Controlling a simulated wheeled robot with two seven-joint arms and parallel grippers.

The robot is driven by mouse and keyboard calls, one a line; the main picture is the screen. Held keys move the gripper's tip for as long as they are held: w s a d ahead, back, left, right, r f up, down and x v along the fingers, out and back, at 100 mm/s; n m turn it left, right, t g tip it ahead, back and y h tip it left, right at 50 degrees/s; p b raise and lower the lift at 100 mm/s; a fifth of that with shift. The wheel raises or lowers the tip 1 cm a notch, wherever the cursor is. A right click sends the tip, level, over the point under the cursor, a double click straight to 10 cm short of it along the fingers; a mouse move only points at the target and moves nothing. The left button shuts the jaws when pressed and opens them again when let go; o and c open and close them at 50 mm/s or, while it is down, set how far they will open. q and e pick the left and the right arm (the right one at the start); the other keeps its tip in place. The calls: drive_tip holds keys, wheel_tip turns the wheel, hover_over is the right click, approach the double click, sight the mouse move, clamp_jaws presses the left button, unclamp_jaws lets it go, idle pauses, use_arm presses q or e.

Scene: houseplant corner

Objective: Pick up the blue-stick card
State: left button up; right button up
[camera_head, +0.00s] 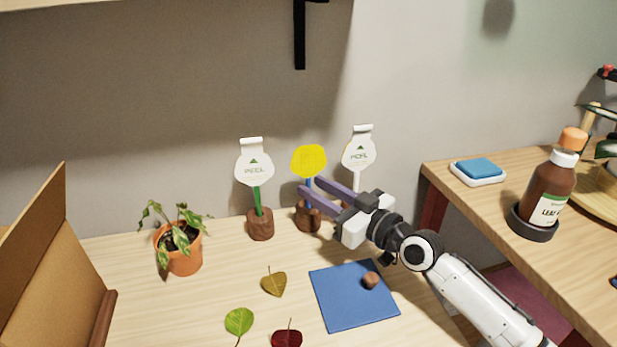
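The blue-stick card is a yellow round card (309,160) on a blue stick, upright in a brown block (307,217) at the back of the table. My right gripper (311,185) reaches in from the right, its two purple fingers parted near the blue stick, just below the yellow head. The stick appears between the fingertips, with a gap visible, so the gripper looks open. Part of the stick and block is hidden by the near finger. My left gripper is not in view.
A white card on a green stick (254,168) stands left, another white card (359,152) right, its base hidden behind my gripper. A potted plant (181,250), loose leaves (274,282) and a blue mat (337,305) with a brown lump (370,280) lie nearby. A brown bottle (549,190) stands right.

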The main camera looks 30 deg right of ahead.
sight(310, 185)
drive_tip(key=x, duration=0.2)
drive_tip(key=shift+w+f, duration=0.1)
drive_tip(key=shift+w, duration=0.45)
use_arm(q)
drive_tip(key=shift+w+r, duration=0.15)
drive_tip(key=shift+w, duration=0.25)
use_arm(e)
drive_tip(key=shift+c, duration=0.3)
clamp_jaws()
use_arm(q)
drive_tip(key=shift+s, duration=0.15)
